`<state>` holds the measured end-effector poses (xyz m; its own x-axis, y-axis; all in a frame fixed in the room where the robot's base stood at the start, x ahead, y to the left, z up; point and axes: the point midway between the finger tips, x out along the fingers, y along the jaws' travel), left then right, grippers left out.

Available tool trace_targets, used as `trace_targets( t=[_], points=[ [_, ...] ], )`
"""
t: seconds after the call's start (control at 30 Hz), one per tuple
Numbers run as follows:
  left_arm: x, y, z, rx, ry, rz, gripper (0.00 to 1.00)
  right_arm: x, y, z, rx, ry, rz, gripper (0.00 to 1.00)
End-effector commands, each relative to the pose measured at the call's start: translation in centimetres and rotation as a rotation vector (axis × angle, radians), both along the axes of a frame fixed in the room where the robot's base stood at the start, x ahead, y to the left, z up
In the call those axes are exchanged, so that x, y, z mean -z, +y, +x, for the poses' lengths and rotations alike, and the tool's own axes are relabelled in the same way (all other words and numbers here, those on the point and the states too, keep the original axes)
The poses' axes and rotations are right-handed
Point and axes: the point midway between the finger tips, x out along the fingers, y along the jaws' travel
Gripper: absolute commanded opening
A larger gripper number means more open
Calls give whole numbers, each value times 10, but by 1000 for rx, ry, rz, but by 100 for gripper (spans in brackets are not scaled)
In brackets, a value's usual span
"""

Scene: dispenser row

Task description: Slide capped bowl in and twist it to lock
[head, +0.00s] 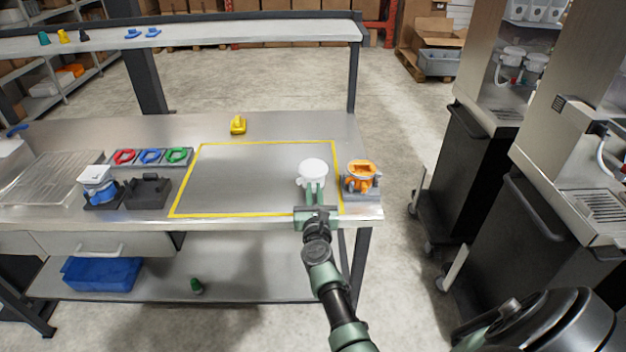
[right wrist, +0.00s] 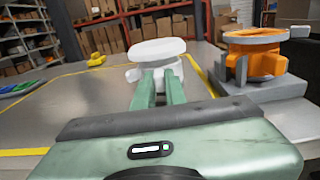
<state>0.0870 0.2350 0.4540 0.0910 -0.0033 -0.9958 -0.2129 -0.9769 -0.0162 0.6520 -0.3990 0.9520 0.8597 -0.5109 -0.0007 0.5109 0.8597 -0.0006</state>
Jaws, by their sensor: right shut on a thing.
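A white capped bowl (head: 312,170) is at the right end of the yellow-outlined area on the steel table. My right gripper (head: 314,192) is shut on the bowl's near side. The bowl also shows in the right wrist view (right wrist: 158,54), upright between the green fingertips (right wrist: 158,88). Whether it touches the table is hard to tell. The holder shows large at right in the right wrist view (right wrist: 254,56). My left gripper is not in view.
Red, blue and green rings (head: 150,156) lie in a tray at left, behind a white-and-blue device (head: 98,188) and a dark fixture (head: 148,192). A yellow piece (head: 238,125) sits at the back. The middle of the outlined area (head: 245,180) is clear. Dispenser machines (head: 570,150) stand at right.

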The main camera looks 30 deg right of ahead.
Motion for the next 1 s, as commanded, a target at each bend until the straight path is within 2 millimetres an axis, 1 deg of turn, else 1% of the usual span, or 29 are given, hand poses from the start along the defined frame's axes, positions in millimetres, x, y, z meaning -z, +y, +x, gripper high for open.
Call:
trace_targets(
  t=[0.03, 0.3, 0.63, 0.77, 0.87, 1.0],
  points=[
    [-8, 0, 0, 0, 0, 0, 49, -9, 0, 0, 0, -1, 0, 0],
    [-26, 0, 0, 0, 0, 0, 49, -29, 0, 0, 0, -2, 0, 0],
    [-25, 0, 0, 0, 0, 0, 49, -29, 0, 0, 0, -1, 0, 0],
    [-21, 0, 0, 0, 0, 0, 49, -24, 0, 0, 0, -1, -1, 0],
    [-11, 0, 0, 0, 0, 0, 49, -13, 0, 0, 0, -1, -1, 0],
    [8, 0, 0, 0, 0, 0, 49, 8, 0, 0, 0, 1, -1, 0]
  ],
)
